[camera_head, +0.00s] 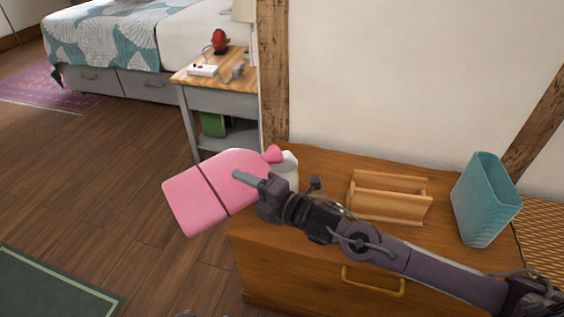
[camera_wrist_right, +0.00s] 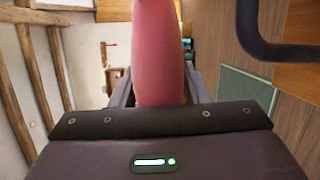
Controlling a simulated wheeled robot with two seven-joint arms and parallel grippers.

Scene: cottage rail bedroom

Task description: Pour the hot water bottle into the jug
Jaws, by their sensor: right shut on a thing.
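A pink hot water bottle (camera_head: 212,190) is held in my right gripper (camera_head: 243,178), which is shut on its flat body. The bottle is tilted nearly onto its side, with its neck toward the right and slightly up. The white jug (camera_head: 287,170) stands on the wooden chest, partly hidden behind the bottle and gripper. The bottle's neck appears at the jug's rim; I cannot tell if they touch. In the right wrist view the pink bottle (camera_wrist_right: 157,50) sits between the fingers. No water is visible.
The wooden chest (camera_head: 300,262) carries a wooden holder (camera_head: 388,207) and a teal ribbed vase (camera_head: 484,205) to the right. A nightstand (camera_head: 215,88) with small items stands behind. Open floor (camera_head: 110,190) lies to the left, with a green rug (camera_head: 50,290).

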